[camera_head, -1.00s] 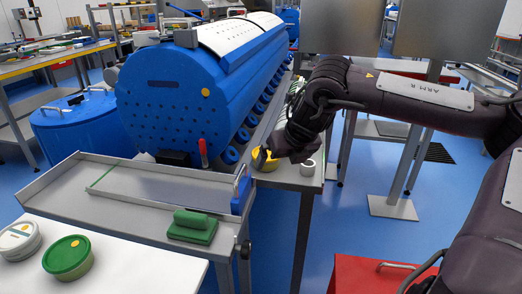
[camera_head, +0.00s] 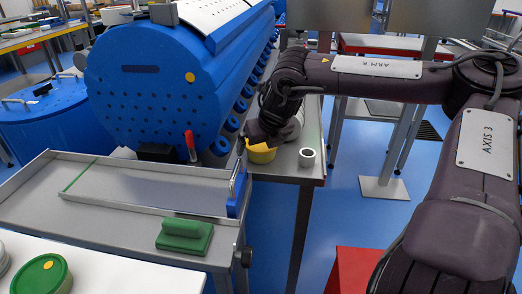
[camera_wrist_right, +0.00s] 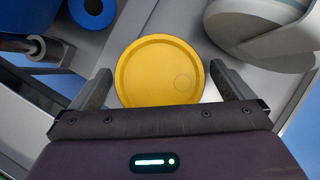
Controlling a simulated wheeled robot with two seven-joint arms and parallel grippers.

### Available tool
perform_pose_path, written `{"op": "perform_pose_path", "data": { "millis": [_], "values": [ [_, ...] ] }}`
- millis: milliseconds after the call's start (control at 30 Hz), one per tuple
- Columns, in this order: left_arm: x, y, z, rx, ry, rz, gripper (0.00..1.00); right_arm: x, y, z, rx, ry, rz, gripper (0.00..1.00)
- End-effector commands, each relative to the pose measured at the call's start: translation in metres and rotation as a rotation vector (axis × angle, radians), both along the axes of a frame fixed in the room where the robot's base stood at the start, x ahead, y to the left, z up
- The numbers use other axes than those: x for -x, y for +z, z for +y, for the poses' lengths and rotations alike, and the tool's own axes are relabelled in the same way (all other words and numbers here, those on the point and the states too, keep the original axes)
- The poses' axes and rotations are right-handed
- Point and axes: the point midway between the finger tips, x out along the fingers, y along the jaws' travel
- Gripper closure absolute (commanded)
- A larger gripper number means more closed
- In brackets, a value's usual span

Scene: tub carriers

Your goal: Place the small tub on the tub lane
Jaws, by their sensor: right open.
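The small tub (camera_head: 262,155) is yellow and round, on the grey side table right of the large blue drum. In the right wrist view the yellow tub (camera_wrist_right: 150,75) lies between the two fingers, its flat top facing the camera. My right gripper (camera_wrist_right: 160,82) is open, one finger on each side of the tub; whether they touch it I cannot tell. In the head view the right gripper (camera_head: 256,143) partly hides the tub. A grey tray-like lane (camera_head: 150,188) with a green line across it lies in front of the drum, possibly the tub lane. My left gripper is not in view.
A white ring-shaped cup (camera_head: 307,157) stands right of the tub. The blue drum (camera_head: 150,95) rises to the left. A green handled block (camera_head: 185,237) sits near the lane's front edge. A green-lidded tub (camera_head: 42,275) is on the white table. A red box (camera_head: 350,270) is below right.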

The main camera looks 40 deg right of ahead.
Motion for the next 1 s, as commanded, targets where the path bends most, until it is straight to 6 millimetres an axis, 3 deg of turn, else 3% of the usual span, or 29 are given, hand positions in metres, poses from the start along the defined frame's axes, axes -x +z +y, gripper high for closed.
{"op": "perform_pose_path", "data": {
  "millis": [333, 700, 1000],
  "values": [
    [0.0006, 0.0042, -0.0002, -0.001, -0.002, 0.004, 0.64, -0.0037, -0.0059, -0.0009, -0.001, 0.0, -0.001, 0.01],
    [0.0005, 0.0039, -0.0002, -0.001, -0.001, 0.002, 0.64, -0.0039, -0.0053, -0.0008, 0.0, 0.0, -0.002, 0.5],
    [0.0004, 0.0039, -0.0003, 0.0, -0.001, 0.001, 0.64, -0.0034, -0.0036, -0.0012, 0.0, 0.0, -0.003, 0.52]
  ]
}}
